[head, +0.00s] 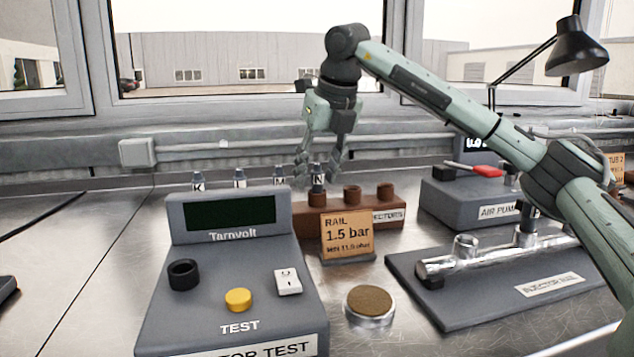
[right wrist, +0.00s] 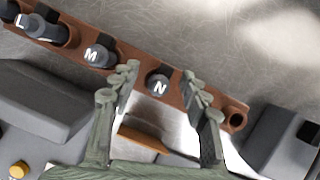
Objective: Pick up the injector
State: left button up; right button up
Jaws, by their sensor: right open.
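Several injectors with lettered tops stand upright in a brown wooden rack (head: 306,224). They are marked K (head: 198,184), L (head: 239,180), M (head: 280,180) and N (head: 318,178). My right gripper (head: 319,166) is open and points down over injector N, at the right end of the filled row. In the right wrist view, N (right wrist: 158,86) shows between the two open fingers (right wrist: 160,74), with a gap on both sides. M (right wrist: 97,55) is just left of the left finger. The lower bodies of K, L and M are hidden in the head view. My left gripper is out of view.
The Tarnvolt test unit (head: 230,270) stands in front of the rack. A rail-pressure card (head: 347,233) and a round brown-topped pad (head: 370,303) are beside it. A metal rail on a dark plate (head: 440,310) and an air pump (head: 450,198) stand right.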

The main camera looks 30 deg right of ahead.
grip_shut()
jog(key=shift+r, duration=0.15)
